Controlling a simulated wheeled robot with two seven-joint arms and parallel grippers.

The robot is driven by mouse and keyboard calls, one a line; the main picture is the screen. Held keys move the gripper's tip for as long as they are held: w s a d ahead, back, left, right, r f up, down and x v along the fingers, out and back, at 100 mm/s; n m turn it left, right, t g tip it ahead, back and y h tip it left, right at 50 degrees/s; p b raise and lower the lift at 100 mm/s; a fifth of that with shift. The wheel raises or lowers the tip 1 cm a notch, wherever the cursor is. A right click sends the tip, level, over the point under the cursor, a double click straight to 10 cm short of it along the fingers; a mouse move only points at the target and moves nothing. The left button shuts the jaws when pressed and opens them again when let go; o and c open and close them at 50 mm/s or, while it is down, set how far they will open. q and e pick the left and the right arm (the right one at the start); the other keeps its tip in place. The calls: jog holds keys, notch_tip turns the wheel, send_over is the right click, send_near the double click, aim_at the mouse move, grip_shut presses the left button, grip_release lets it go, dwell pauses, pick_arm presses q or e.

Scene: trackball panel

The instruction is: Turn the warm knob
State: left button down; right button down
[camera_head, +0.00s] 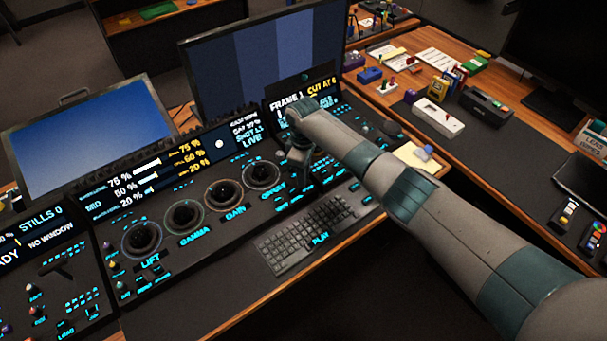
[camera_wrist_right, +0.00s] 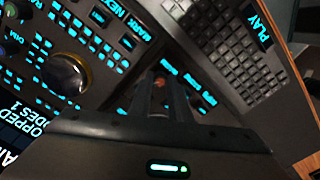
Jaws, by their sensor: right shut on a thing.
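My right arm reaches in from the lower right in the head view, with its gripper (camera_head: 298,158) low over the right part of the trackball panel (camera_head: 205,250). In the right wrist view the gripper (camera_wrist_right: 162,98) points down at the panel, its fingers close together. A small orange-red knob top (camera_wrist_right: 159,83) shows between the fingers, which are shut on it. I take this for the warm knob, but its label is hidden. In the head view the gripper and wrist hide the knob. My left gripper is not in view.
Trackballs marked lift (camera_head: 142,237), gamma (camera_head: 185,216) and gain (camera_head: 225,194) lie left of the gripper. A keyboard (camera_head: 308,236) lies in front. A monitor (camera_head: 262,62) stands behind the panel. The right desk holds several small boxes and a white device (camera_head: 437,118).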

jog(key=shift+r, duration=0.1)
jog(key=c, duration=1.6)
grip_release()
jog(key=shift+c, duration=0.2)
notch_tip(320, 180, up, 17)
jog(key=b, duration=0.3)
jog(key=shift+r+b, duration=0.2)
jog(key=shift+b, duration=0.2)
